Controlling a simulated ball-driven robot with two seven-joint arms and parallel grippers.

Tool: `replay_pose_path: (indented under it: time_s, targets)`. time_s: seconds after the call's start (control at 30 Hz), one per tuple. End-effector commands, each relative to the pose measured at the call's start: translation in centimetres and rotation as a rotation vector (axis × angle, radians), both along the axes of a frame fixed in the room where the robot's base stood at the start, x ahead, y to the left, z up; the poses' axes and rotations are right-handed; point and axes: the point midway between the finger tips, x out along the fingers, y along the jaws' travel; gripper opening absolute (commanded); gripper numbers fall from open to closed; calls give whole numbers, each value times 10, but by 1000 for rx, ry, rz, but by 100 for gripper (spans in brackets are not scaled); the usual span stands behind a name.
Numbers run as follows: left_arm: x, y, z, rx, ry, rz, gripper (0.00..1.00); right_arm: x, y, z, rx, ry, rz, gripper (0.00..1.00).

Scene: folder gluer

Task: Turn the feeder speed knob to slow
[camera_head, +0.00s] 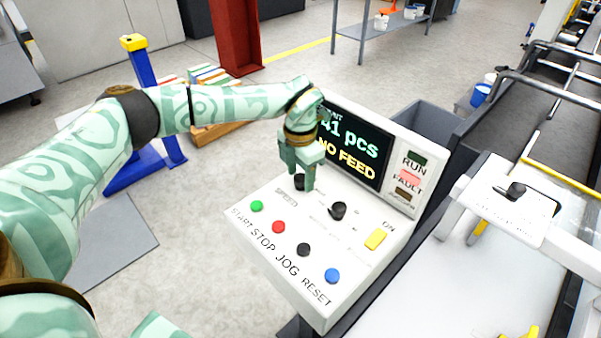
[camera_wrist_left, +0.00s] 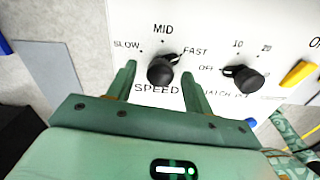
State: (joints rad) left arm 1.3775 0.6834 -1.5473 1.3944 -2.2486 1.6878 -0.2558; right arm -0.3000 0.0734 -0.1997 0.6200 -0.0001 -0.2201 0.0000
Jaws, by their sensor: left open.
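The feeder speed knob (camera_wrist_left: 161,71) is black and sits above the word SPEED on the white panel, with SLOW, MID and FAST marked around it. Its pointer appears to face FAST. In the head view the knob (camera_head: 299,183) is partly hidden by my gripper. My left gripper (camera_head: 301,181) points down at the panel. In the left wrist view my left gripper (camera_wrist_left: 160,82) is open, with one finger on each side of the knob. I cannot tell whether the fingers touch it. My right gripper is not in view.
A second black knob (camera_head: 338,210) stands right of the speed knob. START, STOP, JOG and RESET buttons (camera_head: 278,227) line the front, with a yellow switch (camera_head: 375,239) at right. The screen (camera_head: 349,147) behind reads NO FEED. A conveyor (camera_head: 500,125) lies to the right.

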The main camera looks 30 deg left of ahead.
Motion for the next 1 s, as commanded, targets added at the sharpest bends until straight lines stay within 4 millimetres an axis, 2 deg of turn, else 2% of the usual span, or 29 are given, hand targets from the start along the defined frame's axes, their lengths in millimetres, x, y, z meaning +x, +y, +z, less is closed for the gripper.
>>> replay_pose_path:
  time_s: [0.17,0.2,0.3,0.37,0.73,1.0]
  targets:
    - [0,0,0,0,0,0,51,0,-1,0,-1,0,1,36]
    - [0,0,0,0,0,0,49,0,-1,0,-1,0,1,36]
    - [0,0,0,0,0,0,21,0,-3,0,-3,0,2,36]
    - [0,0,0,0,0,0,7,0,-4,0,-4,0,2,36]
    - [0,0,2,0,0,42,7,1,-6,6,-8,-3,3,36]
    - [0,0,4,1,1,207,7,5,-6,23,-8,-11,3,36]
